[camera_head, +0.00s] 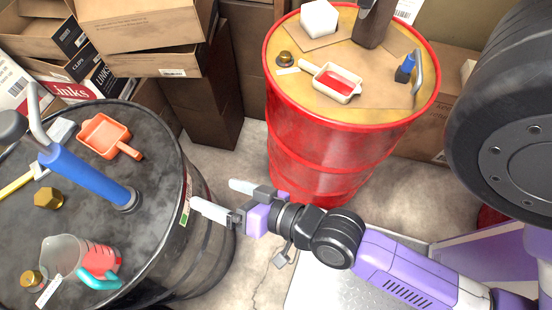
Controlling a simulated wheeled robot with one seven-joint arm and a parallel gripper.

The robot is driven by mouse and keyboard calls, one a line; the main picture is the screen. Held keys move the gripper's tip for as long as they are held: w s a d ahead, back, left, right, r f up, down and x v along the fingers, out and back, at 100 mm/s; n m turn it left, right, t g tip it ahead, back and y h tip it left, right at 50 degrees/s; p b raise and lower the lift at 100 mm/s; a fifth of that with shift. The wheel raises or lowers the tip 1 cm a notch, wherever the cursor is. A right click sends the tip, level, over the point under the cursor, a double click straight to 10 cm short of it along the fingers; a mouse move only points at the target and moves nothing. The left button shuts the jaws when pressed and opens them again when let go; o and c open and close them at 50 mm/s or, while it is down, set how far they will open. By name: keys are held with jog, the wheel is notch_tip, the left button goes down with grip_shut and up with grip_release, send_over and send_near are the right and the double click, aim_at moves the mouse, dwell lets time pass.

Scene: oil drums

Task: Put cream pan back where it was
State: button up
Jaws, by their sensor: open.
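The cream pan (352,94) rests on the tan top of the red drum (330,152). It has red contents and its handle points to the upper left. An orange pan (98,139) lies on the black drum (172,122), its handle pointing to the lower right. My gripper (214,196) is open and empty. Its two pale fingers point left, near the right edge of the black drum as seen in the picture. It is apart from both pans, to the lower left of the cream pan.
The red drum also bears a white block (319,18), a brass nut (285,59), a dark bottle (373,26) and a blue-handled item (404,69). The black drum bears a blue pump (88,174) and a jug of red liquid (90,258). Cardboard boxes (145,24) stand behind.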

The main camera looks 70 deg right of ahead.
jog(key=s+d+r+n, duration=0.1)
jog(key=s+r+n, duration=0.1)
jog(key=s+n, duration=0.2)
jog(key=s+d+r+n+y, duration=0.1)
jog(key=s+r+n, duration=0.2)
jog(key=s, duration=0.6)
jog(key=shift+s+d+r+n, duration=0.2)
jog(key=shift+s+d+n, duration=0.1)
jog(key=shift+n, duration=0.9)
